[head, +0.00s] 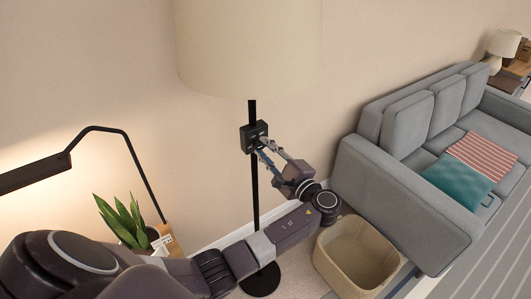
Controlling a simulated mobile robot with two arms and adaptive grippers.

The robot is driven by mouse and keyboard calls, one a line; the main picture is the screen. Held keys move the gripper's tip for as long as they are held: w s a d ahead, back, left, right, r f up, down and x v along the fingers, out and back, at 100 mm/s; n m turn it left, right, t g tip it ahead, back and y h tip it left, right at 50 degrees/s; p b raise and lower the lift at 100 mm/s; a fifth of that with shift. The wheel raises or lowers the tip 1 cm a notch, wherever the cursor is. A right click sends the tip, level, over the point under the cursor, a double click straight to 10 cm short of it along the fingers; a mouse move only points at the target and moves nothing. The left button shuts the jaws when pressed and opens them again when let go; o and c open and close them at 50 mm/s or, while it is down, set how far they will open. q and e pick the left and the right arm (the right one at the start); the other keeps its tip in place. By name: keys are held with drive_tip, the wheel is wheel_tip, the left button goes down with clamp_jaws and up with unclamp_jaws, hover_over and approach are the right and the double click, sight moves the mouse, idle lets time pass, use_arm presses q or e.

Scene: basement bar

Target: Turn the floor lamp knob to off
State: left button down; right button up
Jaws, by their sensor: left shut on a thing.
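The floor lamp has a large cream shade (248,45), a thin black pole (254,185) and a round black base (260,282). A small black control box (249,133) sits on the pole below the shade. My left gripper (263,149) reaches up to the front of this box from the lower right. Its fingers are shut on the knob at the box's face; the knob itself is mostly hidden between the fingertips. The knob's setting is too small to read. My right gripper is not in view.
A woven basket (355,255) stands on the floor right of the lamp. A grey sofa (405,125) with cushions is farther right. At left are a lit black desk lamp (40,172) and a potted plant (124,220). A beige wall is behind the lamp.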

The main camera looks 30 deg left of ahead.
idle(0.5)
use_arm(q)
drive_tip(key=c, duration=1.6)
unclamp_jaws()
drive_tip(key=v, duration=1.2)
